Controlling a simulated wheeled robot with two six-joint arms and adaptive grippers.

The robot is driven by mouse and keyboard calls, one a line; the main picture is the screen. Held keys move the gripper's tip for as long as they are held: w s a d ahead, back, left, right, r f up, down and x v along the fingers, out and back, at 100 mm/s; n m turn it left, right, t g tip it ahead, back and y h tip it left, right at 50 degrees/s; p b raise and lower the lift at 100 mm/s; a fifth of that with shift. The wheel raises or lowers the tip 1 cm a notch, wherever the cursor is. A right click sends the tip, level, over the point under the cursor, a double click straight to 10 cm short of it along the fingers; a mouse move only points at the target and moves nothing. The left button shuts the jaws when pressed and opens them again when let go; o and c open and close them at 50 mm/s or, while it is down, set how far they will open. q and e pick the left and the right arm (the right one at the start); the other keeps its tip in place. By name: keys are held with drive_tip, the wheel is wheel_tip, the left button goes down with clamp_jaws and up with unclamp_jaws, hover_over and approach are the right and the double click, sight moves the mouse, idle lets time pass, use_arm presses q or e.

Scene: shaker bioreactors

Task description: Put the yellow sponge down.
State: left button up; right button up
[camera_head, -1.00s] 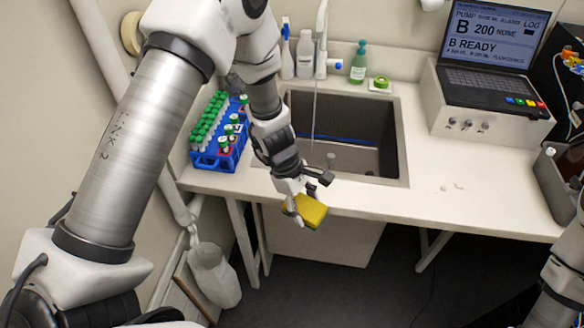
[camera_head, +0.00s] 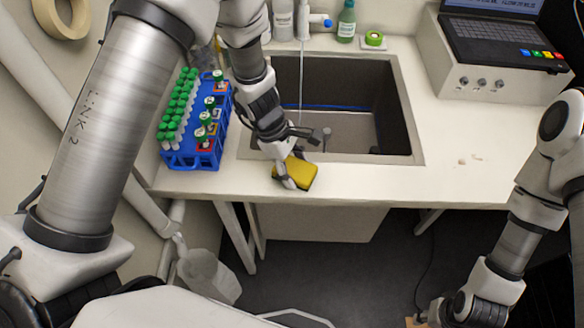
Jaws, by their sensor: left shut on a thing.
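The yellow sponge (camera_head: 301,173) is a small block with a darker side, at the front edge of the counter just before the sink. My left gripper (camera_head: 287,178) is shut on the sponge at its left side. The sponge overlaps the counter in the picture; I cannot tell whether it touches the surface. My right arm comes in at the right and points down to the bottom edge, where its gripper is mostly cut off.
The sink (camera_head: 345,112) opens behind the sponge. A blue rack (camera_head: 200,150) with several green-capped tubes stands left of my left gripper. A laptop (camera_head: 505,40) sits on a white box (camera_head: 480,82) at the back right. The counter (camera_head: 455,165) right of the sink is mostly clear.

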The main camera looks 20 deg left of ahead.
use_arm(q)
drive_tip(key=shift+d+f, duration=0.1)
drive_tip(key=shift+f, duration=0.05)
drive_tip(key=o, duration=1.3)
drive_tip(key=shift+o, duration=1.2)
drive_tip(key=shift+w, duration=0.15)
drive_tip(key=shift+r, duration=0.3)
drive_tip(key=shift+a+r, duration=0.2)
drive_tip(key=shift+r, duration=0.1)
drive_tip(key=p+v, duration=0.1)
drive_tip(key=v, duration=1)
